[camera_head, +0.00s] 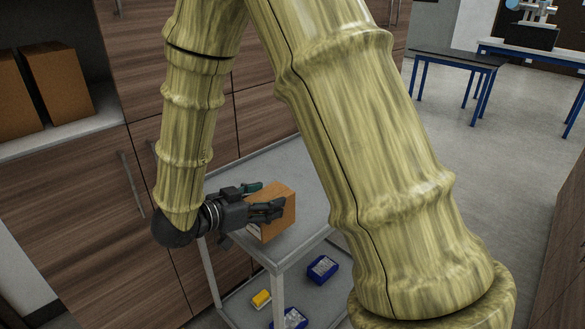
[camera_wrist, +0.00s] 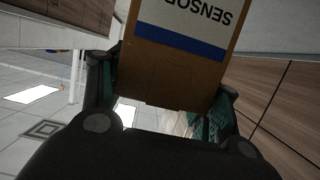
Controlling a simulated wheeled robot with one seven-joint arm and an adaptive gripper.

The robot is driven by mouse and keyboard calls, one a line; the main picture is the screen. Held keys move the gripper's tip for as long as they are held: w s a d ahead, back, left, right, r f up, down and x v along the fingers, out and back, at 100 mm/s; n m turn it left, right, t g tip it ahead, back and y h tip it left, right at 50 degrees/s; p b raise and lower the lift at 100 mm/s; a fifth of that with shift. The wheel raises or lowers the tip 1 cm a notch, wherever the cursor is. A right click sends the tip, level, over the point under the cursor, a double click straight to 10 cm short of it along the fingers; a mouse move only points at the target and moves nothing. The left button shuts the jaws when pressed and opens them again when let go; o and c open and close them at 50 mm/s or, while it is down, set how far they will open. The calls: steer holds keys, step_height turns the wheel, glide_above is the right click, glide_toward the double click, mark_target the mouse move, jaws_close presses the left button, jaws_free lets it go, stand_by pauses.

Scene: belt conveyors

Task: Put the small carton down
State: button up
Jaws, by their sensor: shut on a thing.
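The small carton (camera_head: 277,211) is a brown box. In the wrist view the carton (camera_wrist: 175,68) fills the top middle and shows a white label with "SENSOR" upside down and a blue band. My gripper (camera_head: 266,199) is shut on the carton, with a finger on either side of it in the wrist view (camera_wrist: 160,95). The carton is at the grey top of a small cart (camera_head: 305,180), near its front left edge. I cannot tell whether its underside touches the top. The gripper hides part of the carton's near side.
Blue boxes (camera_head: 322,269) and a yellow box (camera_head: 262,299) lie on the cart's lower shelf. Wood-panelled cabinets (camera_head: 140,100) stand close behind and left. Two larger brown cartons (camera_head: 60,82) sit on a shelf at the upper left. The cart top right of the carton is partly hidden by my arm.

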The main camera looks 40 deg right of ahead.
steer(key=shift+w+d+r, duration=0.1)
steer(key=shift+w, duration=0.2)
steer(key=shift+w+d+f+p, duration=0.55)
steer(key=shift+w+d+f, duration=0.4)
steer(key=shift+w, duration=1.45)
steer(key=shift+w+d+f+p, duration=0.6)
steer(key=shift+w+d, duration=0.65)
steer(key=shift+w, duration=1.15)
steer(key=shift+w+d+f+p, duration=0.45)
steer(key=shift+w+d+f, duration=0.55)
steer(key=shift+w, duration=1.4)
steer(key=shift+d, duration=0.1)
steer(key=o, duration=1.2)
steer(key=b+v, duration=0.2)
steer(key=v, duration=1)
steer(key=shift+r, duration=0.1)
